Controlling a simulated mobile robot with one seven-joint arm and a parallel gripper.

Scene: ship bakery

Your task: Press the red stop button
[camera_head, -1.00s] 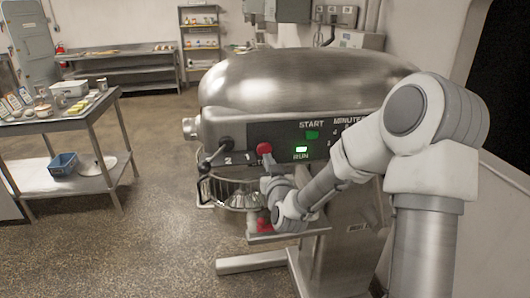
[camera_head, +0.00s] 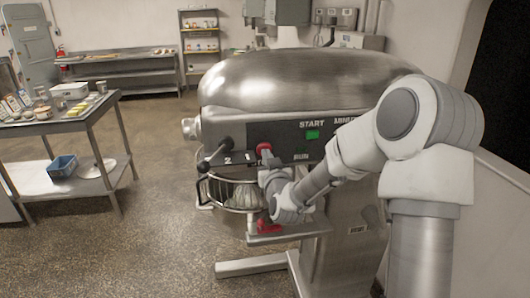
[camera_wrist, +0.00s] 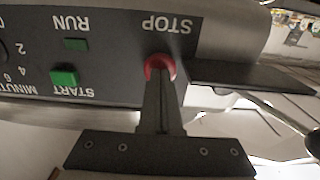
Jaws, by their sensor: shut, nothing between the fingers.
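The red stop button (camera_head: 264,148) sits on the dark control panel of the large steel mixer (camera_head: 300,82). In the wrist view the stop button (camera_wrist: 159,66) shows as a red rim around my fingertips, below the upside-down STOP label. My gripper (camera_wrist: 160,78) is shut and empty, its tips against the button's face; the fingers hide the button's middle. In the head view my gripper (camera_head: 266,161) is small and partly hidden by my wrist, right at the button. The run lamp (camera_wrist: 75,44) is dark green and unlit.
The green start button (camera_wrist: 64,76) is on the same panel. A speed lever (camera_head: 218,152) is left of the stop button, and the wire bowl guard (camera_head: 236,193) is below. A steel table (camera_head: 62,119) with small items stands at the left, with open floor between.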

